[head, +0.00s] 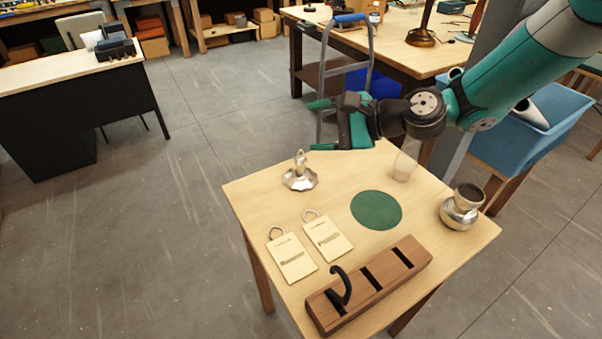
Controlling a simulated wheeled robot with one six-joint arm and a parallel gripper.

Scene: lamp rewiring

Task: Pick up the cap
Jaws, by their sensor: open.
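A silver piece with a scalloped, flared base and a narrow upright neck (300,178) stands at the table's far left; it may be the cap, but I cannot tell for sure. A round silver vessel with a dark open top (460,213) stands at the right edge. My gripper (321,125) is open and empty, its green fingers pointing left. It appears above the table's far edge, higher in the picture than the scalloped piece and apart from it.
On the wooden table (250,193) lie a green round mat (376,210), two tags (291,258) (327,236) and a slotted wooden block (399,266) with a black hook (343,285). A translucent cup (404,167) stands at the back. A blue bin (520,145) is behind, right.

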